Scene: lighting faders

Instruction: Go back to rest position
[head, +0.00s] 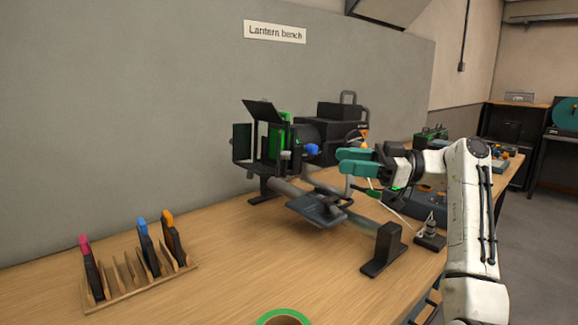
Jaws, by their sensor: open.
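My gripper (345,161) has teal fingers and is at the end of my white arm, in the middle right of the head view. It is open and nothing shows between its fingers. It hangs in the air above the wooden bench (225,275), to the right of a black stage lantern (307,133) with barn doors. A blue knob (312,149) on the lantern's side shows just left of the fingertips. I cannot tell whether they touch. A green filter (276,142) shows in the lantern's front.
A wooden rack (143,287) holds pink, blue and orange-tipped pieces at the left. A dark stand (383,250) and a flat dark plate (318,207) are below my gripper. A green tape roll (282,318) lies at the front. The bench's left middle is clear.

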